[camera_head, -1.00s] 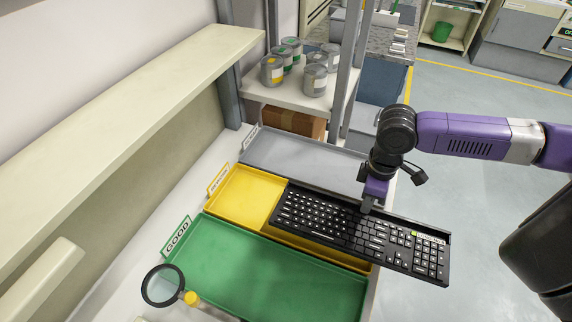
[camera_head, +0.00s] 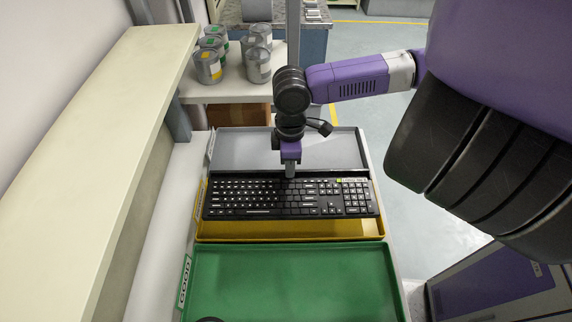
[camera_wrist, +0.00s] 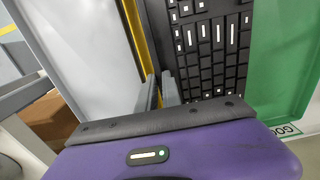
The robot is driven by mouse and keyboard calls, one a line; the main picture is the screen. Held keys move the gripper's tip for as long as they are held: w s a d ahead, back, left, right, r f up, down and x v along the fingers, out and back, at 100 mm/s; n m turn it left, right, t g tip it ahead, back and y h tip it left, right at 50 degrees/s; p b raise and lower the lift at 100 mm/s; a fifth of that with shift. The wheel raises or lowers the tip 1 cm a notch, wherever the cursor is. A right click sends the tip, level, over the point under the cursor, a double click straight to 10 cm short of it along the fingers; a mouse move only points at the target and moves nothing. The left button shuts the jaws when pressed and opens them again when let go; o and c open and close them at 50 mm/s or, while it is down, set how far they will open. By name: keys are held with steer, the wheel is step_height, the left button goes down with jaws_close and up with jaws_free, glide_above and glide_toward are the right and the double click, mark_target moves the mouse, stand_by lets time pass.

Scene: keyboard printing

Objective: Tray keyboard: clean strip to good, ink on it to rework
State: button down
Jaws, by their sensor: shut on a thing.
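A black keyboard (camera_head: 255,198) with white key legends is over the yellow tray (camera_head: 300,232) in the head view; it also fills the upper middle of the wrist view (camera_wrist: 215,45). My gripper (camera_head: 290,172) is shut on the keyboard's far long edge, near its middle. A small yellow-green label (camera_head: 352,180) shows at its far right edge; I cannot make out any ink there. The keyboard lies level with the tray's long side; I cannot tell whether it touches the tray floor. The green tray (camera_head: 290,280), with a GOOD sign (camera_head: 184,282), is empty in front of it.
A grey tray (camera_head: 240,148) lies behind the yellow one. Several cans (camera_head: 208,66) stand on a shelf at the back left. A long cream shelf (camera_head: 90,120) runs along the left. Open floor is to the right.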

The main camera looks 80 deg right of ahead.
steer(key=shift+f+b, duration=1.65)
steer(key=shift+f, duration=0.25)
steer(key=shift+f+b, duration=0.6)
steer(key=shift+f, duration=0.75)
steer(key=shift+f, duration=0.4)
steer(key=c, duration=1.5)
jaws_free()
steer(key=shift+o, duration=0.2)
step_height(320, 180, up, 7)
steer(key=p, duration=0.6)
steer(key=shift+r, duration=0.1)
steer(key=shift+s, duration=0.1)
